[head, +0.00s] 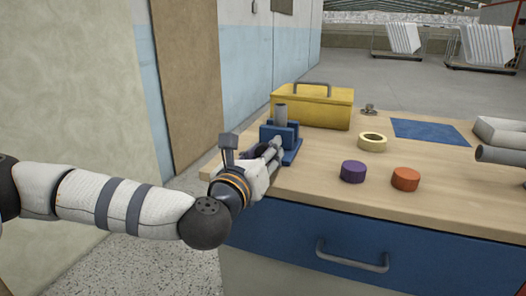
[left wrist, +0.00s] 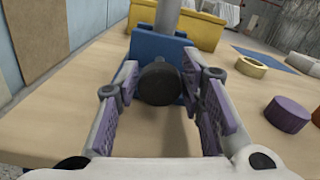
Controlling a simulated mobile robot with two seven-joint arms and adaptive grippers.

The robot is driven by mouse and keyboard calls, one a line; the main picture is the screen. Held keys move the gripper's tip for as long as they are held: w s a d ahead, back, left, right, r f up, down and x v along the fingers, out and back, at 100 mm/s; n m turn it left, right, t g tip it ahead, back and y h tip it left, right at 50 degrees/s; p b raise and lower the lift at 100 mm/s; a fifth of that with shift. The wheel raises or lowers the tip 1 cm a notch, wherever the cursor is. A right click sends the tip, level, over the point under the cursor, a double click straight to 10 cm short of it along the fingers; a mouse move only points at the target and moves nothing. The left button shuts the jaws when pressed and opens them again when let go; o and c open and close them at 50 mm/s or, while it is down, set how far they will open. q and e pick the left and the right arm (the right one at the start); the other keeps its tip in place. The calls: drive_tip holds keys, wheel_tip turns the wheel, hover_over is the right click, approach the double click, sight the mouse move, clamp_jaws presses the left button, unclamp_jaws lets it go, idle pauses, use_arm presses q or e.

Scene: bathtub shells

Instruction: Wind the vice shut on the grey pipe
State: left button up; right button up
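The blue vice (head: 292,156) stands near the left end of the workbench. The grey pipe (head: 280,114) stands upright in its jaws; it also shows in the left wrist view (left wrist: 169,14). The contact between jaws and pipe is hidden. The vice's dark round handle end (left wrist: 159,83) faces my left gripper (left wrist: 160,78). The gripper is open, with its purple-padded fingers on either side of the handle and a small gap visible at the left. In the head view my left gripper (head: 272,152) hides the handle.
A yellow toolbox (head: 325,108) stands behind the vice. A yellow tape ring (head: 372,142), a purple disc (head: 353,171) and an orange disc (head: 405,179) lie to the right. A blue mat (head: 430,131) lies farther back. A grey cylinder (head: 500,156) enters at the right edge.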

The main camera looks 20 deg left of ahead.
use_arm(q)
drive_tip(key=c, duration=0.5)
drive_tip(key=shift+r+m, duration=0.15)
drive_tip(key=shift+m, duration=0.35)
drive_tip(key=shift+p, duration=0.3)
drive_tip(key=o, duration=1.2)
drive_tip(key=shift+f, duration=0.2)
drive_tip(key=shift+c, duration=0.2)
drive_tip(key=s, duration=0.7)
drive_tip(key=shift+s, duration=0.3)
drive_tip(key=shift+a, duration=0.1)
